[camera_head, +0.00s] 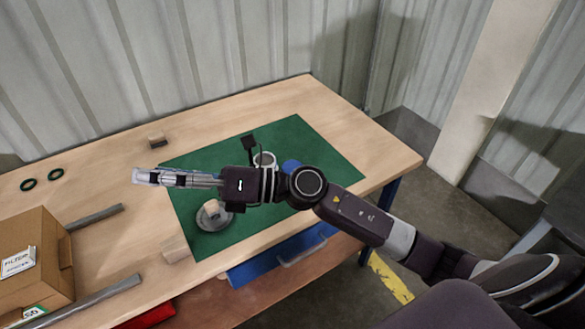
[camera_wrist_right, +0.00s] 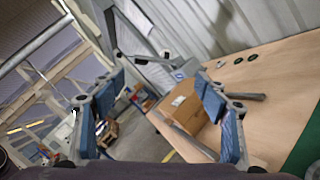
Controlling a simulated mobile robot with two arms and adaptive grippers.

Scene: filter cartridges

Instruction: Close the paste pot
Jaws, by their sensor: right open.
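A light round pot (camera_head: 265,160) stands on the green mat (camera_head: 310,145), partly hidden behind my right wrist. A blue round thing (camera_head: 291,166) is just to its right, also partly covered by my arm; I cannot tell if it is a lid. A grey round piece with a beige upright part (camera_head: 213,215) sits on the mat in front of the wrist. My right gripper (camera_head: 145,177) is open and empty, above the table and pointing left, beyond the mat's left edge. Its spread blue-padded fingers show in the wrist view (camera_wrist_right: 162,78). My left gripper is out of view.
Two dark rings (camera_head: 28,184) and a small brown block (camera_head: 157,141) lie on the wooden table (camera_head: 110,160). A beige block (camera_head: 175,250) is near the front. Corrugated wall stands behind.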

